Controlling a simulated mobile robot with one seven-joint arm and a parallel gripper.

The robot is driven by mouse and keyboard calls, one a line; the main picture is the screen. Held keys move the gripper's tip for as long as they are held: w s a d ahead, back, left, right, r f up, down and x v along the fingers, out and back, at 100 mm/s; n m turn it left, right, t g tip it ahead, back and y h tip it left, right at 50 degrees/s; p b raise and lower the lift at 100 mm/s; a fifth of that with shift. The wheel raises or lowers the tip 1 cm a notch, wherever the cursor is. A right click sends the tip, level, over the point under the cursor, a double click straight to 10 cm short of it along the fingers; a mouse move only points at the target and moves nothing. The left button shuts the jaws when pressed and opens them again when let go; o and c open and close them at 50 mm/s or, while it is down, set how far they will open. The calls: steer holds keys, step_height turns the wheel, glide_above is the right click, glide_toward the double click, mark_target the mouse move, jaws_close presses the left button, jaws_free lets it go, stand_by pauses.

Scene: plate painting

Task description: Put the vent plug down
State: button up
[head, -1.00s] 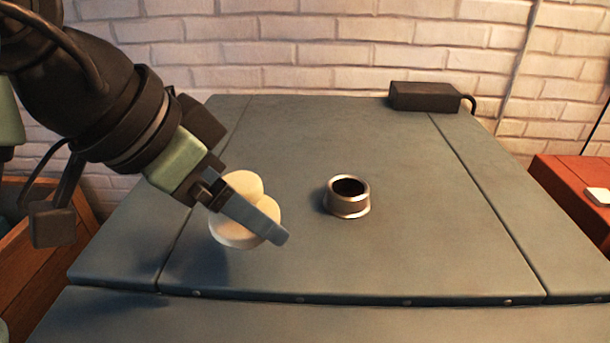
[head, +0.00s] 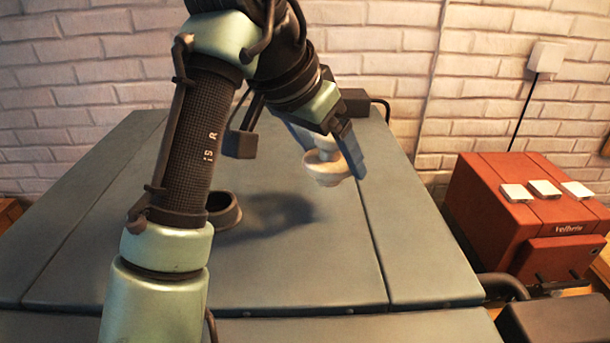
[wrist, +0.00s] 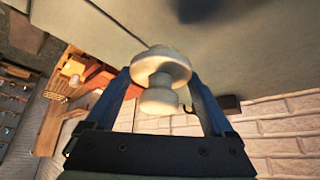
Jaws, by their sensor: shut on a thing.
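The vent plug (head: 326,164) is a cream-white, spool-shaped piece with two round discs. My gripper (head: 338,155) is shut on it and holds it above the right part of the grey-green panelled surface (head: 300,280). The wrist view also shows the plug (wrist: 162,68) between the two blue fingers. A dark shadow lies on the surface to the left of and below the plug. A metal ring collar (head: 224,212) with a dark opening stands on the surface, partly hidden behind my arm.
A red cabinet (head: 500,205) with several white blocks on top stands to the right of the surface. A dark box (head: 352,102) with a cable sits at the back edge. A white brick wall (head: 100,70) closes the back. The surface's right part is clear.

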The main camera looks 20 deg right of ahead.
mark_target(322, 183)
steer(key=shift+a+f, duration=0.15)
steer(key=shift+f, duration=0.8)
steer(key=shift+f+p, duration=0.65)
steer(key=shift+f, duration=1.5)
steer(key=shift+f, duration=0.2)
steer(key=o, duration=1.2)
steer(key=shift+o, duration=0.2)
steer(key=shift+r, duration=0.1)
steer(key=shift+r, duration=0.2)
steer(key=b+v, duration=0.2)
steer(key=v, duration=0.9)
steer(key=shift+r, duration=0.35)
